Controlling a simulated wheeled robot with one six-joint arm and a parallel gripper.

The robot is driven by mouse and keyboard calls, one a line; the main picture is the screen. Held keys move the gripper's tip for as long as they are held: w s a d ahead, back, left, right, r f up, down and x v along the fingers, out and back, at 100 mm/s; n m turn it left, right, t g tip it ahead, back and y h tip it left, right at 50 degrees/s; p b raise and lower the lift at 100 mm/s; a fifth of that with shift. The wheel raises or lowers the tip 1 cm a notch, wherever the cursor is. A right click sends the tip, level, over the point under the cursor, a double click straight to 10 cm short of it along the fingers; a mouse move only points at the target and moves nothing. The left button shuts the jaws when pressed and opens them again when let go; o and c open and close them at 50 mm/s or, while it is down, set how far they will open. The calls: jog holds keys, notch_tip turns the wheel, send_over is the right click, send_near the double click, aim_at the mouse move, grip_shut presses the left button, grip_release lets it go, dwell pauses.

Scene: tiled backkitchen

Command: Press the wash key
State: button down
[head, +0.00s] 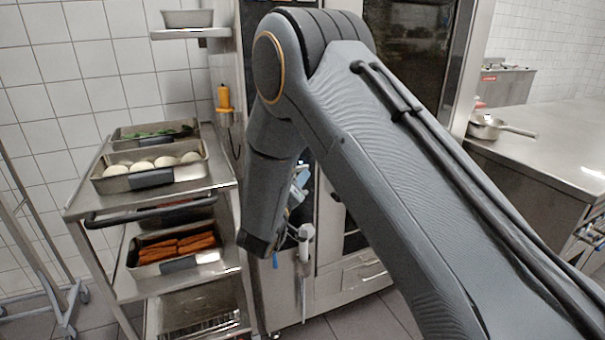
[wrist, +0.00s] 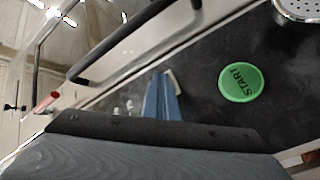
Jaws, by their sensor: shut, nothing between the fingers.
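A round green key marked START (wrist: 240,82) sits on a dark panel (wrist: 215,120) in the wrist view. I see no key with a wash label; part of the panel lies outside the view or behind my wrist. My gripper (wrist: 164,74) shows as two blue fingers, shut and empty, to the left of the green key and apart from it in the picture. Whether the fingertips touch the panel I cannot tell. In the head view my arm hides most of the panel, and only a bit of blue of my gripper (head: 301,178) shows beside it.
A steel trolley (head: 82,205) with trays of food stands at the left. A tall appliance with a dark glass door (head: 410,50) stands behind my arm. A steel counter (head: 560,125) with a pan (head: 484,127) is at the right. A dark bar handle (wrist: 125,45) crosses the wrist view.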

jog(key=shift+s+d+p, duration=0.35)
jog(key=shift+s+p, duration=0.15)
jog(key=shift+s, duration=0.2)
jog(key=s+d+p, duration=0.1)
jog(key=s, duration=0.1)
jog(key=s+d+p, duration=0.1)
jog(key=s, duration=0.1)
jog(key=shift+s+d+p, duration=0.2)
jog(key=shift+p, duration=0.15)
jog(key=shift+w, duration=0.1)
dwell(0.5)
jog(key=s+d+f+m+g+y, duration=0.1)
jog(key=s+d+m+g+y, duration=0.2)
jog(key=d+g+y, duration=0.45)
jog(key=s+d+m+g, duration=0.1)
jog(key=s+d+g, duration=0.2)
jog(key=s, duration=0.6)
jog(key=s+d+m+g+h, duration=0.1)
jog(key=s+d+g, duration=0.2)
jog(key=s+d, duration=0.4)
jog(key=s+d+r+m+g, duration=0.1)
jog(key=s+d+g, duration=0.3)
jog(key=s, duration=0.8)
jog(key=shift+d+h, duration=0.35)
jog(key=shift+d, duration=0.5)
